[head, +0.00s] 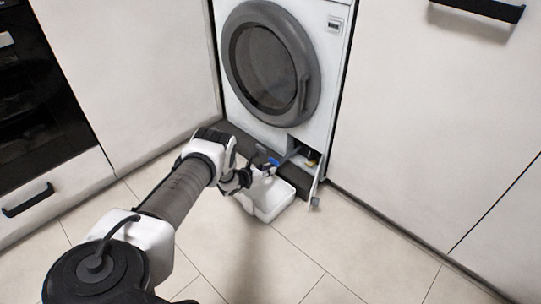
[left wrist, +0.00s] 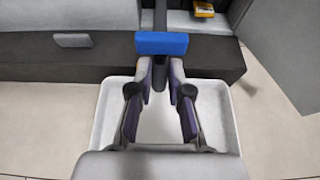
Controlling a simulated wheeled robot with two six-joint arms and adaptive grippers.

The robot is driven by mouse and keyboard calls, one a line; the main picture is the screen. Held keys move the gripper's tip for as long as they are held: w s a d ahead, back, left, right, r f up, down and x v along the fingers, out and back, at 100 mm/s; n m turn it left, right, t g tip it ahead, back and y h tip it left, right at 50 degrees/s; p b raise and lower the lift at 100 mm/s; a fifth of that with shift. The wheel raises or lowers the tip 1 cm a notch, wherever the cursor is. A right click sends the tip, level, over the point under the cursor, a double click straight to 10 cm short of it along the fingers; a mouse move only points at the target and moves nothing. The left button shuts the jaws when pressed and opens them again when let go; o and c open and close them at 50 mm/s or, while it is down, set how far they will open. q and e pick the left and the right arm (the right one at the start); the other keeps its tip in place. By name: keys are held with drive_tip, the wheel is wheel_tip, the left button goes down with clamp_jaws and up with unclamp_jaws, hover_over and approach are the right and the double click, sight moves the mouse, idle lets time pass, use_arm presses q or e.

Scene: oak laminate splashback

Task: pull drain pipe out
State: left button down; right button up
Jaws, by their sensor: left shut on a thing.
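The drain pipe (left wrist: 161,18) is a thin dark tube coming out of the open compartment low on the washing machine (head: 300,95). It carries a blue block (left wrist: 161,43), which also shows in the head view (head: 273,161). My left gripper (left wrist: 161,72) is shut on the pipe just on the near side of the blue block; in the head view the gripper (head: 262,170) is at the compartment front. The fingers partly hide the pipe's end. My right gripper is in neither view.
A white tray (head: 270,207) stands on the floor below the gripper. The compartment's flap (head: 319,178) hangs open to the right. A yellow part (left wrist: 204,10) sits inside the compartment. Dark plinth and white cabinets flank the machine.

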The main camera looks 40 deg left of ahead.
use_arm(q)
drive_tip(key=c, duration=1.1)
unclamp_jaws()
drive_tip(key=v, duration=0.7)
drive_tip(key=shift+s, duration=0.25)
